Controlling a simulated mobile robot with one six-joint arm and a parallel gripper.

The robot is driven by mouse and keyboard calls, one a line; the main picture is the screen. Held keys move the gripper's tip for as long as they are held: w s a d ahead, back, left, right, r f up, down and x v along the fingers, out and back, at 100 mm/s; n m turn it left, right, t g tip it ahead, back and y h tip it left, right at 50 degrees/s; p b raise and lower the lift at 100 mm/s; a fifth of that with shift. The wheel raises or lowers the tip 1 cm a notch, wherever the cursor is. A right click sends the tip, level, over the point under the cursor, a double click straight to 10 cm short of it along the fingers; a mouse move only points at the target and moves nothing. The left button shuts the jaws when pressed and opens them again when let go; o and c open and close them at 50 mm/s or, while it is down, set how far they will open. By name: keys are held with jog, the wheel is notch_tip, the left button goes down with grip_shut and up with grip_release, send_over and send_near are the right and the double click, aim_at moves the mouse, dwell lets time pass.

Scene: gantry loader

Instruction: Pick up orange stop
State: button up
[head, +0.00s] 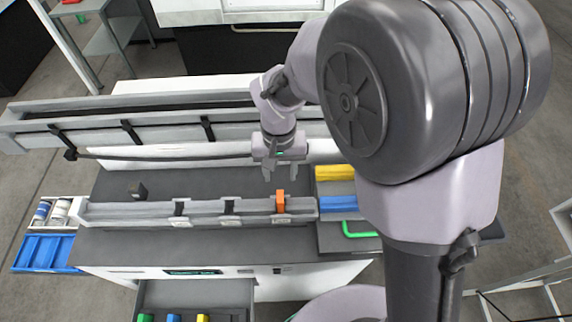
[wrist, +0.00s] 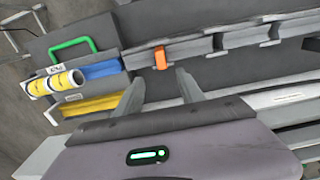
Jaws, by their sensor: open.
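The orange stop (head: 280,202) sits on the grey rail (head: 130,211), near the rail's right end in the head view. In the wrist view the orange stop (wrist: 160,58) is a small block on the rail, just beyond my fingertips and roughly in line with the gap between them. My gripper (head: 268,172) is open and empty, above and slightly left of the stop in the head view. Its two fingers also show in the wrist view (wrist: 160,85), apart from the stop.
Black stops (head: 179,208) sit along the rail. Yellow (head: 335,172) and blue (head: 338,203) blocks and a green handle (head: 358,229) lie right of it. A dark block (head: 138,190) stands behind the rail's left end. A blue tray (head: 45,253) is at far left.

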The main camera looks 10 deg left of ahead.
send_over(280, 196)
jog(key=f, duration=0.6)
jog(key=shift+w+f, duration=0.2)
jog(key=shift+f, duration=0.15)
jog(key=f, duration=0.1)
jog(key=f+p, duration=0.1)
jog(key=f, duration=0.3)
jog(key=shift+s+p, duration=0.3)
jog(key=shift+w+f, duration=0.1)
jog(key=shift+f, duration=0.35)
jog(key=shift+c, duration=1.3)
grip_shut()
